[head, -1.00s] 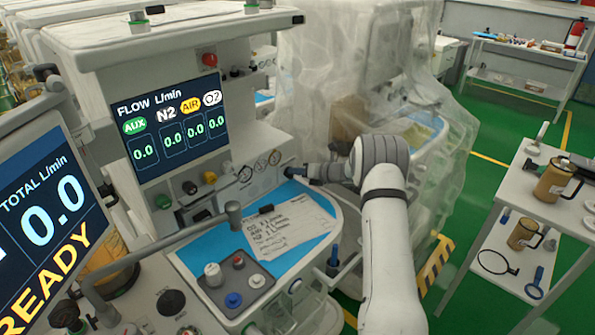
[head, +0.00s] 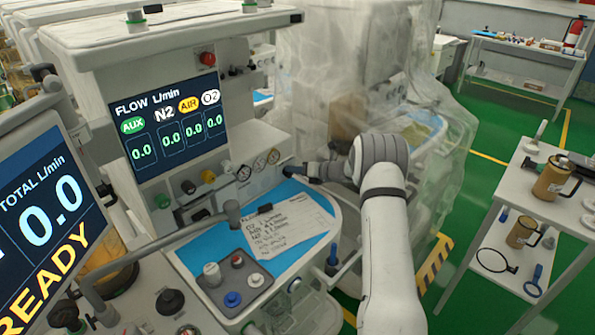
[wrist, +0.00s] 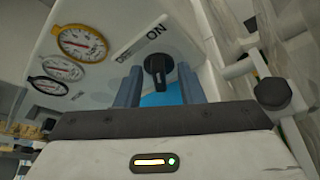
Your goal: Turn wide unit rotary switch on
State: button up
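The rotary switch is a black knob with a pale mark (wrist: 158,70). It sits on the white panel below the word "ON"; the other label to its left is only partly readable. My gripper (wrist: 159,76) is open, with one blue-grey finger on each side of the knob in the wrist view. I see gaps between the fingers and the knob; whether the tips reach its depth I cannot tell. In the head view my gripper (head: 312,173) is at the right end of the machine's front panel, close to a small dark part there. The finger details are unclear in that view.
Three round gauges (wrist: 80,43) are left of the switch. A blue work surface with a paper sheet (head: 284,223) lies below the panel. A plastic-covered machine (head: 440,120) stands behind my arm. A metal arm (head: 170,242) crosses the front left. A white side table (head: 520,190) stands right.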

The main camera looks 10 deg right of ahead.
jog(key=b+v, duration=0.1)
jog(key=v, duration=0.6)
jog(key=shift+s+d+r, duration=0.1)
jog(key=shift+s+d, duration=0.1)
jog(key=shift+d, duration=0.1)
jog(key=s+a+r+n+g+h, duration=0.1)
jog(key=s+a+r+n+g, duration=0.1)
jog(key=s+a+r+n, duration=0.35)
jog(key=s+a+r+n+g+h, duration=0.1)
jog(key=s+a+r+n+g, duration=0.15)
jog(key=s+n, duration=0.5)
jog(key=s+a+r+n+g+h, duration=0.25)
jog(key=s+r+n, duration=0.2)
jog(key=s, duration=0.45)
jog(key=s+d+r+n+h, duration=0.1)
jog(key=s+n+h, duration=0.2)
jog(key=s+n, duration=0.5)
jog(key=s+d+n+h, duration=0.2)
jog(key=s+n, duration=0.6)
jog(key=s, duration=0.8)
jog(key=shift+s+d+r+t+h, duration=0.2)
jog(key=shift+r+t+h, duration=0.15)
jog(key=shift+h, duration=0.4)
